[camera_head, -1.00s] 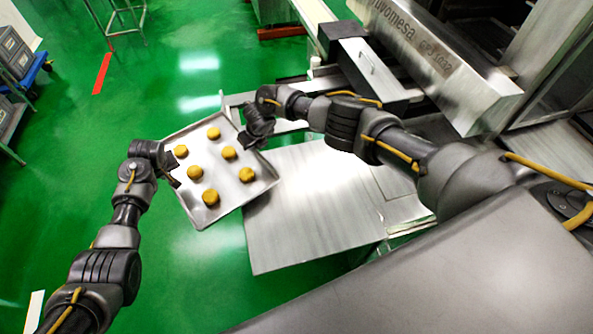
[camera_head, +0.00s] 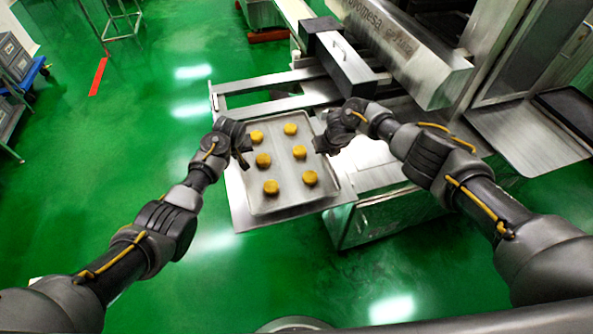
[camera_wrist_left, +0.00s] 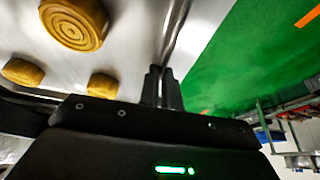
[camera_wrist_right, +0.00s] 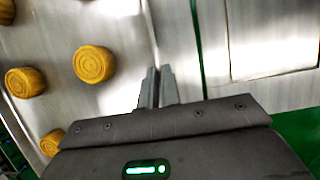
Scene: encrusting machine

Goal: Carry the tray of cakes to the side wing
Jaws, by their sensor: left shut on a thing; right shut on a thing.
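The metal tray (camera_head: 284,160) carries several round yellow-brown cakes (camera_head: 263,160) in two rows. In the head view it lies over the flat metal side wing (camera_head: 240,214), whose edge shows along the tray's near and left sides. I cannot tell whether the tray touches the wing or is just above it. My left gripper (camera_head: 243,158) is shut on the tray's left rim, also seen in the left wrist view (camera_wrist_left: 163,76). My right gripper (camera_head: 320,148) is shut on the right rim, also seen in the right wrist view (camera_wrist_right: 155,78). The cakes sit flat on the tray.
The encrusting machine (camera_head: 405,45) stands behind and to the right, with a dark conveyor block (camera_head: 345,62) close behind the tray. A metal frame (camera_head: 265,82) runs behind the tray. A dark tray (camera_head: 575,112) lies far right. Green floor (camera_head: 130,130) is open to the left.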

